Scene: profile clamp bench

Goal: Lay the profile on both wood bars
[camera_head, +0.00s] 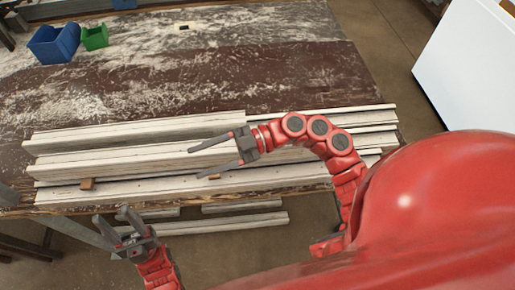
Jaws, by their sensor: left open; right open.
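Several long whitish profiles lie side by side along the bench's front. The front profile (140,191) runs along the front edge. Two small brown wood bars show just behind it: a left bar (88,184) and a right bar (213,177), mostly hidden. I cannot tell whether the front profile rests on them, or which profile is the task's. My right gripper (193,164) is open, its fingers pointing left over the profiles, near the right bar. My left gripper (111,214) is open and empty, in front of the bench edge, below and right of the left bar.
A blue bin (54,45) and a green bin (94,38) stand at the bench's back left. The dusty bench top (200,85) behind the profiles is mostly clear. More profiles (230,222) lie lower down, below the front edge. A white cabinet (470,70) stands at right.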

